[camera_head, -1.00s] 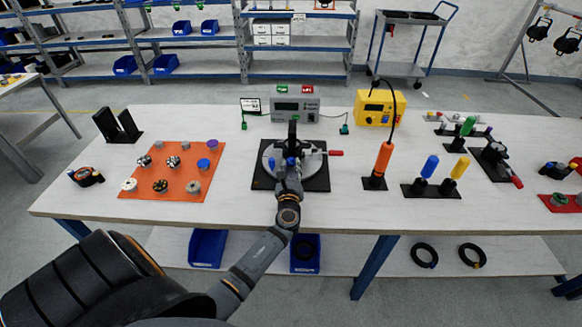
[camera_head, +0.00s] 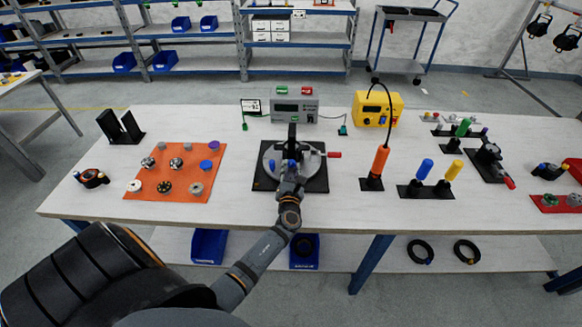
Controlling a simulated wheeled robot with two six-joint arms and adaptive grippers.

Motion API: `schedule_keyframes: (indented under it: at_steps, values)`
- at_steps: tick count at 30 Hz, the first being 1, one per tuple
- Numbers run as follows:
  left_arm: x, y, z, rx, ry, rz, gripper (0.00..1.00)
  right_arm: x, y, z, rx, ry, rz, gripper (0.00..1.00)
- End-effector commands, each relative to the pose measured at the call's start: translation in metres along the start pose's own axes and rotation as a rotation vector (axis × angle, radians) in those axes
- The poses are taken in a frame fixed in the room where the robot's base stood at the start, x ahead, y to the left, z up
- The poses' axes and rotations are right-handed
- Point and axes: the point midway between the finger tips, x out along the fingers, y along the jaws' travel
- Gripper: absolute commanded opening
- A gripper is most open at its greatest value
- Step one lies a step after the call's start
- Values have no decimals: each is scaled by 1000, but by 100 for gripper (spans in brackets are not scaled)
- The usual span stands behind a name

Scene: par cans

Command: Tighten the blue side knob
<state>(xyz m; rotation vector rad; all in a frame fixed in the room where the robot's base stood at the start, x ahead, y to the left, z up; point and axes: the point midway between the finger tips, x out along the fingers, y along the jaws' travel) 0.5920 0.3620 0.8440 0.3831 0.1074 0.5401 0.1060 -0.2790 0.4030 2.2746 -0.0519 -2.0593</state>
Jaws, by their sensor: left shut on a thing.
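A round grey par can part with a black upright bracket sits on a black base plate (camera_head: 318,184) in the middle of the table. A blue knob (camera_head: 271,164) shows on its left side. A red-handled clamp (camera_head: 333,155) sticks out at the right of the part. My right gripper is not in view.
An orange mat (camera_head: 205,185) with several small knobs lies left. A grey meter box (camera_head: 294,106) and a yellow station (camera_head: 378,109) stand behind. An orange-handled tool (camera_head: 380,160) and a blue-and-yellow driver rack (camera_head: 430,188) stand right. The table front between is clear.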

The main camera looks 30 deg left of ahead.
Motion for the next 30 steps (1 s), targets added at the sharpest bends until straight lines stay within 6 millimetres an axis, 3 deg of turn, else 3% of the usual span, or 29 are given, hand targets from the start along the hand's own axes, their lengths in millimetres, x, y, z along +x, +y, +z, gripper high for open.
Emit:
schedule_keyframes:
  at_steps: [20,21,26,30]
  values:
    - [0,0,-1,72,1,-1,0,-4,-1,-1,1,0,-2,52]
    - [0,0,-1,72,1,-1,30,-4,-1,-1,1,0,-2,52]
    - [0,0,-1,72,1,-1,52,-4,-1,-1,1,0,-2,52]
    - [0,0,0,71,1,-1,52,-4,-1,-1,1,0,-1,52]
